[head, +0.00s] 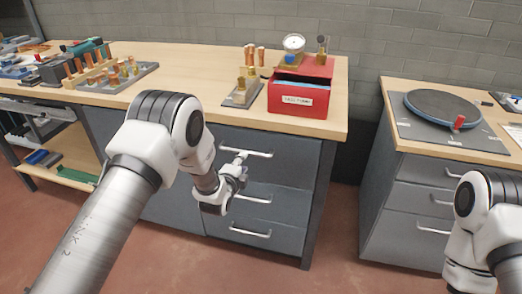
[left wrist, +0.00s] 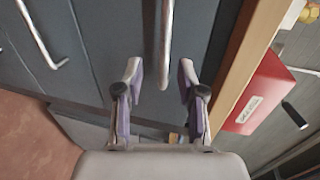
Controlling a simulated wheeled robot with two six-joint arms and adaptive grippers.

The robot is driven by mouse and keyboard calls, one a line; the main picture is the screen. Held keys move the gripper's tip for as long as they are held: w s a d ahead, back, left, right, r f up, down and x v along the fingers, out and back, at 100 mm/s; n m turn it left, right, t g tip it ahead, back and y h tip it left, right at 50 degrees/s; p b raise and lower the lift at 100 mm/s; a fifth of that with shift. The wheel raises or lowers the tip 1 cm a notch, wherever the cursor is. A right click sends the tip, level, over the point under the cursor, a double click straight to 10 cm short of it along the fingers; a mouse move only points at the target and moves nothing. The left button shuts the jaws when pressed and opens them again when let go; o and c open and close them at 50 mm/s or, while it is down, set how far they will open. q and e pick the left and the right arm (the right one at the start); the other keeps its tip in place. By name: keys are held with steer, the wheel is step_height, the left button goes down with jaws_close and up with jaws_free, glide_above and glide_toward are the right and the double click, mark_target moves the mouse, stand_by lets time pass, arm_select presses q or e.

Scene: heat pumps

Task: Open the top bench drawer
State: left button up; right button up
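The top bench drawer (head: 285,160) is a dark grey front just under the wooden bench top, and it looks shut. Its pale bar handle (head: 262,154) also shows in the left wrist view (left wrist: 164,38). My left gripper (head: 240,158) is at this handle, partly hidden by its own wrist. In the left wrist view, the two fingers of my left gripper (left wrist: 160,72) are open, with the handle showing in the gap between them; contact cannot be told. My right gripper is outside the frames; only my right arm shows at the lower right of the head view.
Two lower drawers have similar handles, one in the middle (head: 253,198) and one at the bottom (head: 250,233). A red box (head: 300,97) stands on the bench top (head: 190,65) above. A second bench (head: 460,148) stands to the right, across a narrow gap. Floor in front is clear.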

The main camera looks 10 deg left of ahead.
mark_target(249, 153)
arm_select(q)
steer(key=shift+r+b+x, duration=0.15)
steer(key=shift+b+x, duration=0.1)
steer(key=shift+x, duration=1.6)
steer(key=shift+r+b+x, duration=0.1)
steer(key=shift+b+x, duration=0.15)
steer(key=shift+x, duration=1.6)
steer(key=shift+r, duration=0.1)
jaws_close()
